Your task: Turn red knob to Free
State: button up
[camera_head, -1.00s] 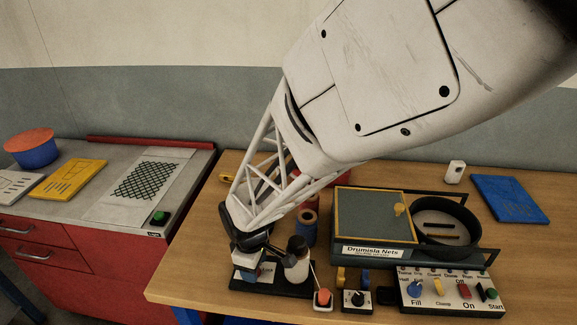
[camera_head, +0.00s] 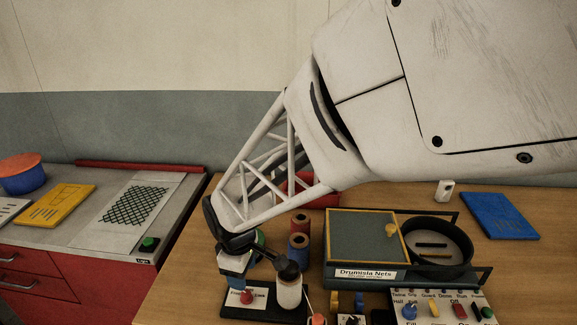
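A small red knob (camera_head: 247,297) stands on a white label plate on the black base (camera_head: 268,314) at the lower middle. The lettering on the plate is too small to read surely, so the knob's setting cannot be told. My gripper (camera_head: 232,278) points down just behind and above the knob, slightly to its left. It appears apart from the knob. The gap between its fingers does not show clearly. A white bottle-like part with a dark top (camera_head: 289,285) stands on the base to the right of the knob.
Two spools (camera_head: 299,245) stand behind the base. The Drumisla Nets box (camera_head: 365,240) and a control panel (camera_head: 440,306) with coloured knobs lie to the right. A red-topped button (camera_head: 318,320) is near the front. A red bench (camera_head: 130,268) stands at left.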

aim_at(246, 292)
dwell(0.3)
jog(key=shift+w+m, duration=0.15)
jog(key=shift+m, duration=1.25)
jog(key=shift+f, duration=0.1)
jog(key=shift+f, duration=3.85)
jog(key=c, duration=0.9)
jog(key=shift+c, duration=0.2)
